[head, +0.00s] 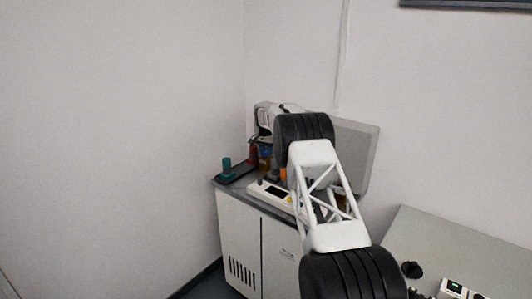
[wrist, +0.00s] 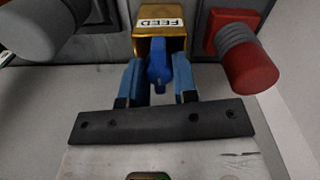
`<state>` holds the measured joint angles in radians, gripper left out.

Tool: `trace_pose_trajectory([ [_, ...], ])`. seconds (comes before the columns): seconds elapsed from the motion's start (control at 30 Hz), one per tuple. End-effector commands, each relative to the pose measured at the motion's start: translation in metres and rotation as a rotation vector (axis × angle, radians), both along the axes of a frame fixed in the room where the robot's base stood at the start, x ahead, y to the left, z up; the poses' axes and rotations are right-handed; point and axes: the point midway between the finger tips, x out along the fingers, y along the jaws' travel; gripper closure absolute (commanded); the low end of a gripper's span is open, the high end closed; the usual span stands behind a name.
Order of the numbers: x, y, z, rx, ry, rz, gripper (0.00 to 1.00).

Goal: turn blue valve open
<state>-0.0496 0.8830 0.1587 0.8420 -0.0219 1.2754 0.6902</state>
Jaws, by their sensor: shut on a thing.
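The blue valve (wrist: 157,72) shows in the wrist view as a blue handle on the front of a brass-coloured block (wrist: 177,44) labelled FEED. The handle points down in the picture, towards my gripper. My gripper (wrist: 158,80) has its two blue fingers on either side of the handle and is shut on it. In the head view my own arm hides the valve and my gripper.
In the wrist view a red cylinder (wrist: 250,66) stands close on the right and a grey cylinder (wrist: 42,30) on the left. In the head view a cabinet (head: 238,235) stands in the corner, with a green-topped item (head: 227,165) on it.

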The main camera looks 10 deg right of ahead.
Motion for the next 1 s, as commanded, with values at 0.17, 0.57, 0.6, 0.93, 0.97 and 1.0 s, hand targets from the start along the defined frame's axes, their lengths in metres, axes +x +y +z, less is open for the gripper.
trace_pose_trajectory([
  [0.17, 0.0005, 0.0000, 0.0015, -0.001, -0.002, -0.010, 0.96],
  [0.57, 0.0003, -0.0001, 0.0012, 0.000, -0.002, -0.009, 0.50],
  [0.6, 0.0003, -0.0001, 0.0010, 0.000, -0.002, -0.009, 0.47],
  [0.93, 0.0002, -0.0001, 0.0022, 0.000, -0.002, -0.009, 0.47],
  [0.97, 0.0003, -0.0001, 0.0032, 0.000, -0.002, -0.009, 0.47],
  [1.0, 0.0004, 0.0000, 0.0049, 0.000, -0.002, -0.009, 0.47],
])
